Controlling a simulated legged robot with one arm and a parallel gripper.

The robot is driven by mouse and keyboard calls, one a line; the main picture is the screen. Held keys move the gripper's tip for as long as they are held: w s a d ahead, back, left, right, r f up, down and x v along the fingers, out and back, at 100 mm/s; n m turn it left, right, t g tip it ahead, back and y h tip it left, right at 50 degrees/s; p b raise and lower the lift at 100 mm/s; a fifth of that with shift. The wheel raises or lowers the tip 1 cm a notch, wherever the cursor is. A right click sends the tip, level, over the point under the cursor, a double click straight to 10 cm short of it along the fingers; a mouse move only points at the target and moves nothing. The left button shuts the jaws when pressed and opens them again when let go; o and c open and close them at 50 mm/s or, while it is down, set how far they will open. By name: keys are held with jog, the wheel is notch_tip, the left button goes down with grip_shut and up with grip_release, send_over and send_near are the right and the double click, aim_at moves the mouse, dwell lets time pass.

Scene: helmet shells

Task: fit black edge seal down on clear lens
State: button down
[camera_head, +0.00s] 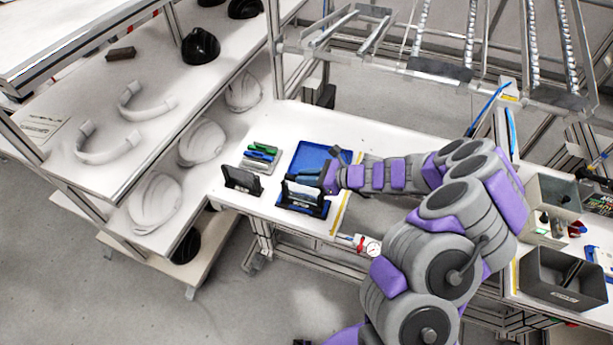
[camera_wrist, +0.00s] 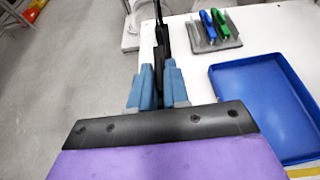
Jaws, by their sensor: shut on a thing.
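My gripper (camera_head: 318,183) reaches in from the right over the white bench in the head view. In the wrist view its two blue fingers (camera_wrist: 158,85) are closed on a thin black piece, seen nearly edge-on, which looks like the black edge seal (camera_wrist: 159,35). In the head view a black frame-like shape (camera_head: 304,209) stands upright at the fingertips, over a blue base. I cannot separate seal from holder there. The clear lens is not clearly made out; a pale band shows within the black shape. Whether seal and lens touch cannot be told.
A blue tray (camera_head: 312,149) lies behind the gripper; it also shows in the wrist view (camera_wrist: 250,75). A dark stand (camera_head: 243,180) and a grey holder with green and blue tools (camera_head: 260,157) are to the left. White helmet shells (camera_head: 155,203) lie on a shelf further left.

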jog(key=shift+f+b, duration=0.4)
jog(key=shift+f, duration=0.45)
jog(key=c, duration=1)
grip_release()
jog(key=shift+c, duration=0.2)
jog(key=shift+d, duration=0.1)
jog(key=p+v, duration=0.3)
jog(key=v, duration=1.4)
jog(key=shift+d, duration=0.1)
